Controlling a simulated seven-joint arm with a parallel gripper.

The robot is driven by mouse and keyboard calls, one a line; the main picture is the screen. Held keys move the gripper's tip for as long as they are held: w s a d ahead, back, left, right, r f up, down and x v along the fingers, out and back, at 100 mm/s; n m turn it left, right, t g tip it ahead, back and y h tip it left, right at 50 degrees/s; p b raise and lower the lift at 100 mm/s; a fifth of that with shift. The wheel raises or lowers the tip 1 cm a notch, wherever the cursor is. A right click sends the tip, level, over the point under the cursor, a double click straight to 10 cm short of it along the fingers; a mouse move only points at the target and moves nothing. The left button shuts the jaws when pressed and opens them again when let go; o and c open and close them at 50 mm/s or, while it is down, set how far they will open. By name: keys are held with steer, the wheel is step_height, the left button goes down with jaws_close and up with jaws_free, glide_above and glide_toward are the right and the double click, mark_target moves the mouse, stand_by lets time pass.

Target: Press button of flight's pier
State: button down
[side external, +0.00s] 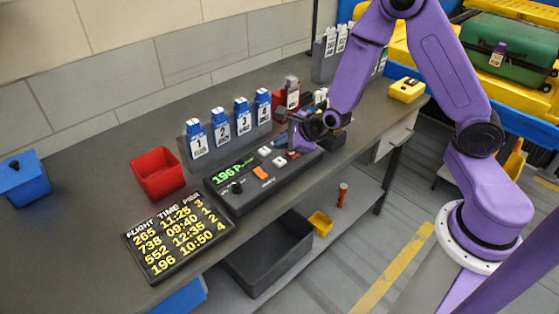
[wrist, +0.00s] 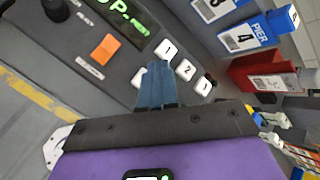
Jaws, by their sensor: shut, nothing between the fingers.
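The flight board (side external: 178,235) lists flight 196 at 10:50 with pier 4. The dark console (side external: 228,202) has a green display (side external: 232,172) starting with 196; the wrist view shows part of this display (wrist: 130,18). In the wrist view, white buttons 1 (wrist: 166,49), 2 (wrist: 187,70) and 3 (wrist: 204,87) form a row. Another white button (wrist: 138,76) sits left of my fingers, partly covered, its number hidden. My gripper (wrist: 157,66) is shut and empty, pointing at the console among the buttons. I cannot tell whether it touches one.
Blue pier tags (side external: 219,128) stand in a row behind the console. An orange button (wrist: 105,49) and black knob (wrist: 56,9) sit on the console. A red bin (side external: 158,174) stands to the left, and a yellow block (side external: 406,90) lies at the right.

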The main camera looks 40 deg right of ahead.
mark_target(282, 163)
steer(key=shift+f, duration=1.4)
steer(key=shift+f, duration=0.1)
stand_by(1.0)
steer(key=shift+f, duration=0.3)
steer(key=shift+f, duration=0.45)
stand_by(0.8)
steer(key=shift+r, duration=0.9)
steer(key=shift+r, duration=2.5)
